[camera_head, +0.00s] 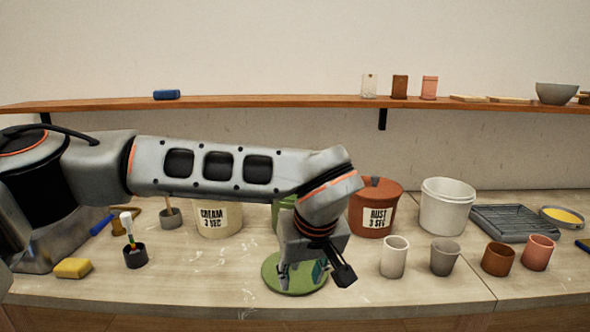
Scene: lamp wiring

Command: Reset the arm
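My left arm (215,165) reaches in from the left across the middle of the view and bends down at the wrist. My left gripper (314,275) points down over the round green disc (292,287) on the table. Its fingers are spread apart, so it is open. A small teal piece (320,271) shows between the fingers, above the disc; I cannot tell whether a finger touches it. My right gripper is not in view.
A cream bucket (219,222), a rust bucket (375,213) and a white bucket (446,209) stand behind. Several cups, including a white one (394,257), stand right of the gripper. A yellow sponge (73,268) and black pot (136,257) are left.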

